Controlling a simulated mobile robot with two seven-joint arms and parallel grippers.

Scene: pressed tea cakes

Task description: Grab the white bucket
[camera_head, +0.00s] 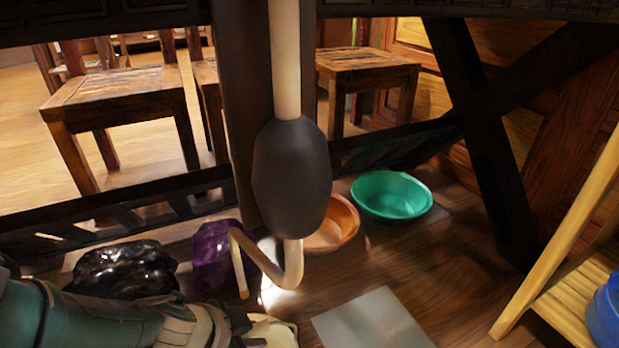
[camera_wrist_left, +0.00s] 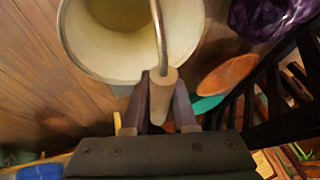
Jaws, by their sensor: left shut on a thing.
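The white bucket (camera_wrist_left: 88,55) fills the upper left of the left wrist view, its open mouth facing the camera and its inside looking empty. A thin metal handle runs from it to a pale cylindrical grip (camera_wrist_left: 160,98). My left gripper (camera_wrist_left: 161,84) is shut on this grip, one dark finger on each side. In the head view my left arm comes in at the lower left; its jaws are not clearly visible. A pale patch beside the wrist there may be part of the bucket, but I cannot tell. My right gripper is not in view.
A green basin (camera_head: 391,196) and an orange bowl (camera_head: 335,228) sit on the wooden floor. A purple faceted lump (camera_head: 211,262) and a glossy black lump (camera_head: 122,270) lie near my left arm. Dark beams, a grey plate (camera_head: 370,322) and a wooden shelf (camera_head: 570,300) stand around.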

